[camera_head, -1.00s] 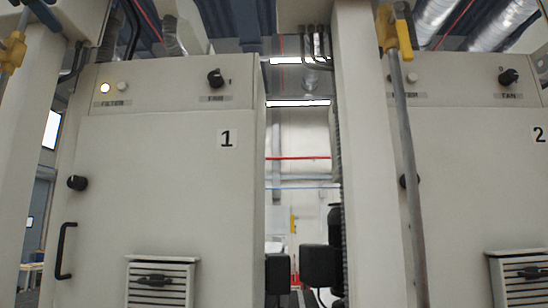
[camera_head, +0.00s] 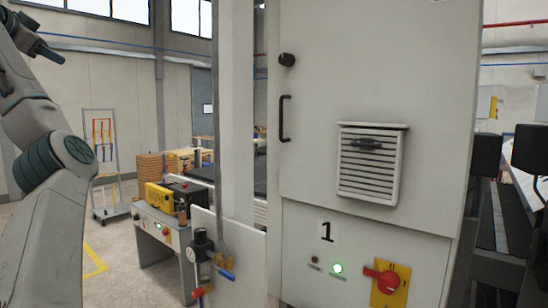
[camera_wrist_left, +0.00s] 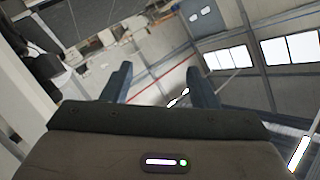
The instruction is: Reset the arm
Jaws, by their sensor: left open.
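My left arm rises at the left edge of the head view, folded upward, with its left gripper (camera_head: 42,46) at the top left corner. In the left wrist view the left gripper (camera_wrist_left: 160,78) has its two dark fingers spread apart, with nothing between them. It is held in free air, clear of the cabinets. My right gripper is in neither view.
Cabinet 1 (camera_head: 375,110) stands centre right with a black handle (camera_head: 284,118), a vent (camera_head: 368,175), a lit green lamp (camera_head: 338,268) and a red switch (camera_head: 388,281). A post (camera_head: 236,100) is left of it. A wheeled rack (camera_head: 104,165) stands farther left.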

